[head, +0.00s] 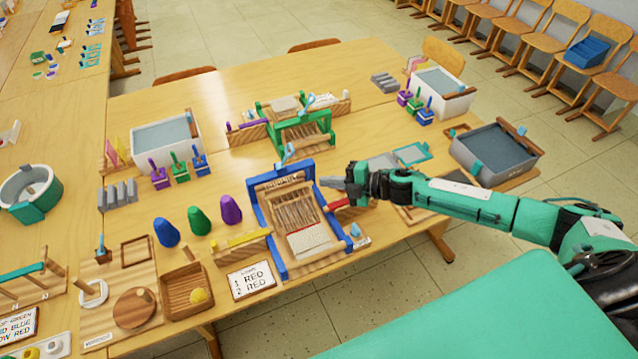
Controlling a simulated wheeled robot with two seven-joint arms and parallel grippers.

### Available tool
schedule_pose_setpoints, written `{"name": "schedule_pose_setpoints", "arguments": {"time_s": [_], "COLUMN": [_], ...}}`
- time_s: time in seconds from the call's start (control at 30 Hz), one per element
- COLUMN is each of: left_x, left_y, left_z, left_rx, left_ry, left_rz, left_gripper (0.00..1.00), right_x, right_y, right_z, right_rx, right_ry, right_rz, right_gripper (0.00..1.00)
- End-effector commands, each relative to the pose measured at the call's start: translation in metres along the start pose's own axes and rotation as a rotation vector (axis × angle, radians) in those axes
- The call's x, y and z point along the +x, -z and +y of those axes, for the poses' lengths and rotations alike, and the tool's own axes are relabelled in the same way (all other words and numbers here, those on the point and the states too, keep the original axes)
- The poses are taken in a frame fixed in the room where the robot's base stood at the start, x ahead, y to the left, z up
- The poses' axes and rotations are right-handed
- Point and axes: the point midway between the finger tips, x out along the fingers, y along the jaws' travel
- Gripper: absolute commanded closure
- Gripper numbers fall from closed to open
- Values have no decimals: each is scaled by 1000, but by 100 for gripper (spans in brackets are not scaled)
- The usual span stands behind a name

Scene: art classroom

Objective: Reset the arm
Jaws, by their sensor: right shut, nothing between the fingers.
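My right arm (475,200) reaches in from the right over the table. Its gripper (330,184) is shut and empty, just right of the blue-framed loom (282,270) and above the table. A red stick (338,204) lies below the gripper; I cannot tell whether they touch. My left gripper is not in the picture.
The table (225,105) also holds a green loom (300,128), a white water bin (165,140), a grey bin (497,155), coloured cones (198,221), a wooden tray (187,291) and a sign card (250,280). Chairs (560,30) line the far right wall. Bare tabletop shows at the back.

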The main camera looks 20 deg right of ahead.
Motion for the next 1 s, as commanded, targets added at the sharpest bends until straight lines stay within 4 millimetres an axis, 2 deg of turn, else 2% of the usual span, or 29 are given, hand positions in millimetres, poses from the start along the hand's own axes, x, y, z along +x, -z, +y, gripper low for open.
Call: {"name": "schedule_pose_setpoints", "arguments": {"time_s": [0.13, 0.27, 0.37, 0.53, 0.67, 0.83, 1.0], "left_x": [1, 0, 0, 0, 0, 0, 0], "left_y": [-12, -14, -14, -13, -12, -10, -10], "left_z": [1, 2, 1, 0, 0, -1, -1], "left_rx": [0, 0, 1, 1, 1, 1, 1], "left_ry": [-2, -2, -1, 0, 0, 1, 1], "left_rz": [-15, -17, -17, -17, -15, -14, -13], "left_gripper": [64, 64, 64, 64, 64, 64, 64], "right_x": [-3, -3, 3, 28, 36, 23, -11], "right_y": [0, 1, 9, 45, 74, 101, 126], "right_z": [2, 2, 1, -1, -5, -19, -46], "right_rx": [0, 2, 28, 181, 372, 645, 927], "right_ry": [0, -2, -20, -105, -169, -199, -169], "right_rz": [0, 0, -14, -111, -246, -444, -657], "right_gripper": [100, 100, 100, 100, 100, 100, 100]}}
